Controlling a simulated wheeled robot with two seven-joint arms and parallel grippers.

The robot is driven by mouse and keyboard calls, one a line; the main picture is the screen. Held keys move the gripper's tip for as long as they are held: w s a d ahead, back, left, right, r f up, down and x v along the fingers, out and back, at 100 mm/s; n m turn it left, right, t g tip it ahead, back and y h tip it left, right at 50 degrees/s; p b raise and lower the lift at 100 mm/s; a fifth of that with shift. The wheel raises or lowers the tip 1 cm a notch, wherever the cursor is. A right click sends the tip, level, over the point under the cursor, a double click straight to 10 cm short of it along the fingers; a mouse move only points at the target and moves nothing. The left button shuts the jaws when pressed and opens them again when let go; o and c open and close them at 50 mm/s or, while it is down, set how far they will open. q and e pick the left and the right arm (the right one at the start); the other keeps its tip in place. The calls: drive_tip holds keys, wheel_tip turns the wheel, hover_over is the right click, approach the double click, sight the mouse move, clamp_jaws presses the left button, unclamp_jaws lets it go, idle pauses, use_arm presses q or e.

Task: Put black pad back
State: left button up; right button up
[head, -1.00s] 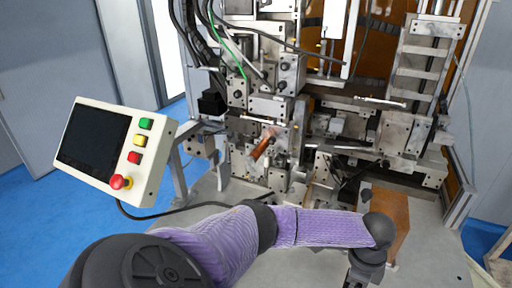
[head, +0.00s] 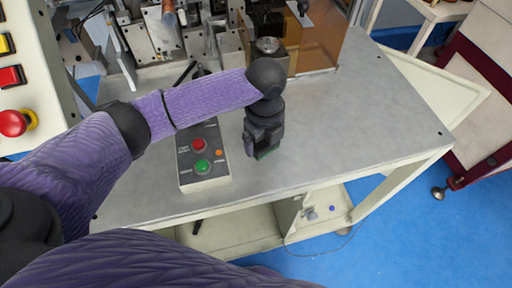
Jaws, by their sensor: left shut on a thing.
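My left gripper (head: 262,150) points down over the grey worktable (head: 345,120), just right of the button box. It is shut on a small dark thing, which I take to be the black pad; the jaws hide most of it. My right gripper is not in view.
A grey button box (head: 203,158) with red and green buttons lies left of the gripper. The winding machine (head: 150,40) stands behind, with a metal block just behind my wrist. The table's right side is clear. A control panel (head: 20,75) is at the left.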

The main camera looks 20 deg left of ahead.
sight(262, 150)
use_arm(q)
wheel_tip(262, 150, down, 4)
drive_tip(key=shift+f+b, duration=0.1)
drive_tip(key=shift+b, duration=0.35)
drive_tip(key=o, duration=0.9)
wheel_tip(262, 150, up, 12)
drive_tip(key=p, duration=0.3)
drive_tip(key=shift+r, duration=0.2)
